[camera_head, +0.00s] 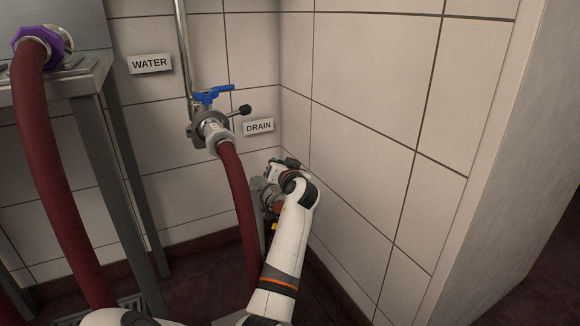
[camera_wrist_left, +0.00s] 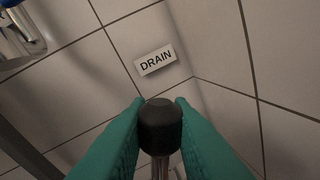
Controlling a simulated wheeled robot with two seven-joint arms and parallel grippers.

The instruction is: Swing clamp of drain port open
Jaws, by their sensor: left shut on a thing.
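My left gripper (camera_head: 275,165) is down in the corner below the "DRAIN" sign. In the left wrist view, its green fingers (camera_wrist_left: 160,105) are shut on the clamp handle, whose round black knob (camera_wrist_left: 160,128) sits between them. A metal stem shows below the knob. The drain port (camera_head: 262,190) shows as grey metal beside and below my gripper, mostly hidden by my arm. I cannot tell the clamp's angle. The "DRAIN" sign (camera_head: 258,126) is on the wall above and also shows in the left wrist view (camera_wrist_left: 156,60). My right gripper is not in view.
The water port (camera_head: 209,128), with a blue lever (camera_head: 214,95) and a black-knobbed clamp handle (camera_head: 244,110), carries a red hose (camera_head: 240,195) running down beside my arm. Another red hose (camera_head: 50,170) hangs at left by a steel table (camera_head: 90,75). The right wall is bare.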

